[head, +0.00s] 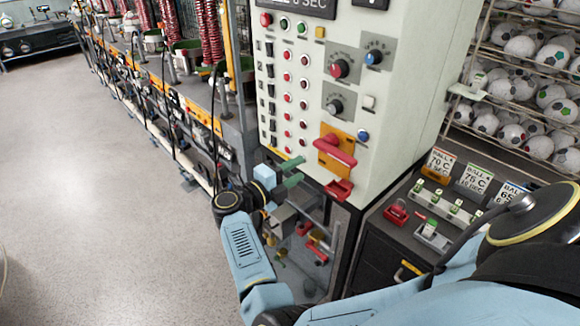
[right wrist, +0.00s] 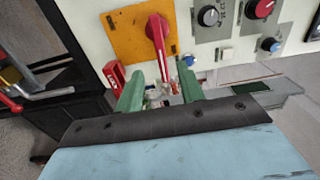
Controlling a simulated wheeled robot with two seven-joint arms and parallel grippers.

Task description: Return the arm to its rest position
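My right gripper (head: 301,168) is in front of the lower part of the white control panel (head: 400,100). Its two green fingers stand apart with nothing held between them; the gap also shows in the right wrist view (right wrist: 160,68). The fingertips point at the red lever (head: 336,151) on its orange plate (head: 330,165). In the right wrist view the red lever (right wrist: 157,30) hangs down, its lower end lined up with the gap. In the head view the fingertips look a little apart from it. My right arm bends across the bottom. My left gripper is not in view.
The panel's knobs, buttons and a small red bracket (head: 338,190) are close to the gripper. A dark bench (head: 440,225) with labelled cards stands at the right, below racks of balls (head: 525,80). A machine line (head: 165,100) runs along the left. The grey floor (head: 90,200) is clear.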

